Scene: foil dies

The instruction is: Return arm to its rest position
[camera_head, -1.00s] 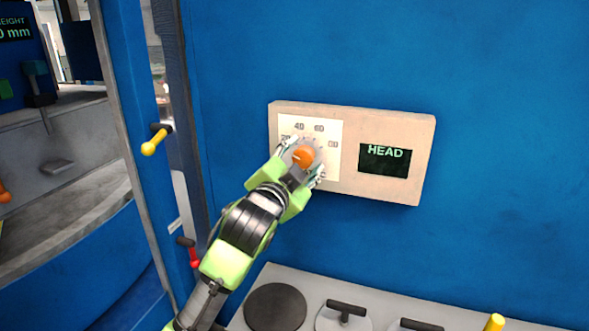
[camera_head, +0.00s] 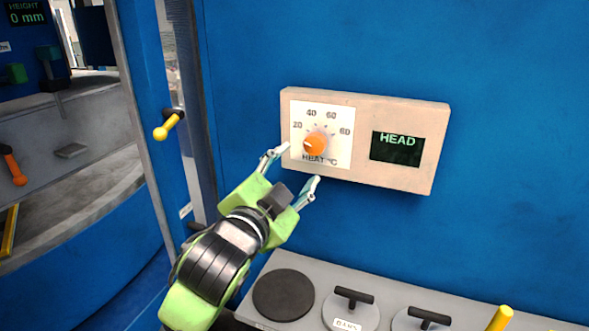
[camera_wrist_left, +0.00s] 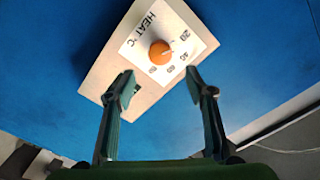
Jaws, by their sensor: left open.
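My left gripper (camera_head: 294,172) is open and empty, just below and in front of the heat control panel (camera_head: 362,171) on the blue wall. The fingers are apart from the knob. In the left wrist view, the orange knob (camera_wrist_left: 160,52) sits beyond the spread fingertips of the left gripper (camera_wrist_left: 159,92). My right gripper is not in view.
Below the panel, a grey shelf (camera_head: 312,318) holds a dark disc (camera_head: 283,295) and handled lids, one (camera_head: 350,310) labelled. A yellow-handled lever (camera_head: 167,126) juts from the blue post at left. The blue wall right of the panel is clear.

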